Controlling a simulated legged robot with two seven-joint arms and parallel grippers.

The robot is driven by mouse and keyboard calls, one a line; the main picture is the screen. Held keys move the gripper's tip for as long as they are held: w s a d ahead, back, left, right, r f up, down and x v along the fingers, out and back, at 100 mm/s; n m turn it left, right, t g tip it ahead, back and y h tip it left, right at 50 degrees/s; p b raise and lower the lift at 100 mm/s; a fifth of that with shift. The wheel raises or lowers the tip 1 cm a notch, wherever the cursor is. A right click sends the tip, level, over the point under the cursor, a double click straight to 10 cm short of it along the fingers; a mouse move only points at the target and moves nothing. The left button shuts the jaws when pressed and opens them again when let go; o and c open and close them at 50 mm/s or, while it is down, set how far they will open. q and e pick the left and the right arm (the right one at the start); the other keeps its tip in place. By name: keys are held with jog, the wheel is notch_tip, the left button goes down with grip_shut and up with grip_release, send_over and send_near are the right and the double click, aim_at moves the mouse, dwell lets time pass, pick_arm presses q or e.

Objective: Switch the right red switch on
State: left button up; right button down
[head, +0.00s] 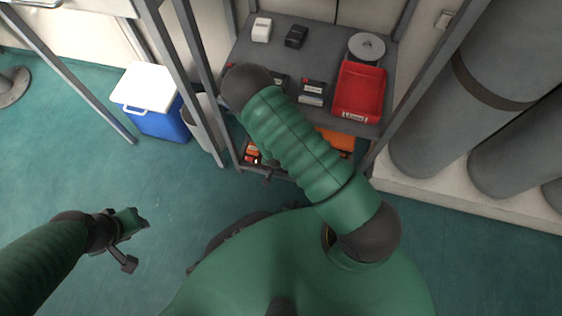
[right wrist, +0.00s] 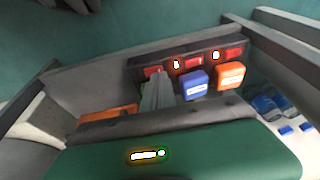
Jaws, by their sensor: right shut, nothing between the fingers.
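In the right wrist view a dark strip holds three red switches in a row: one at the left (right wrist: 153,72), one in the middle (right wrist: 193,62) and one at the right (right wrist: 234,53). Small bright white marks sit between them. My right gripper (right wrist: 157,82) is shut and empty, its grey fingertips in front of the left-hand switch in this view, partly covering it. I cannot tell whether they touch, nor the switch positions. In the head view my right forearm hides most of this area. My left gripper (head: 130,238) hangs over the floor at the left; its opening is unclear.
A blue block (right wrist: 194,84) and an orange block (right wrist: 230,77) stand just beside the strip. The metal shelf (head: 330,60) carries a red tray (head: 358,92) and small boxes. A blue cooler (head: 153,115) stands left; grey cylinders (head: 445,95) stand right.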

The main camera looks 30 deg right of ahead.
jog(key=shift+f, duration=0.6)
pick_arm(q)
jog(key=shift+f, duration=0.45)
jog(key=shift+r, duration=0.1)
pick_arm(e)
jog(key=shift+w+a, duration=0.1)
jog(key=shift+w+a+f, duration=0.1)
jog(key=shift+f, duration=0.05)
jog(key=shift+w+a+p, duration=0.1)
jog(key=shift+a+p, duration=0.05)
jog(key=shift+p, duration=0.6)
pick_arm(q)
jog(key=shift+s+a+r, duration=0.2)
jog(key=shift+s+r, duration=0.05)
jog(key=shift+r, duration=0.45)
pick_arm(e)
jog(key=shift+a+f, duration=0.1)
jog(key=shift+f, duration=0.15)
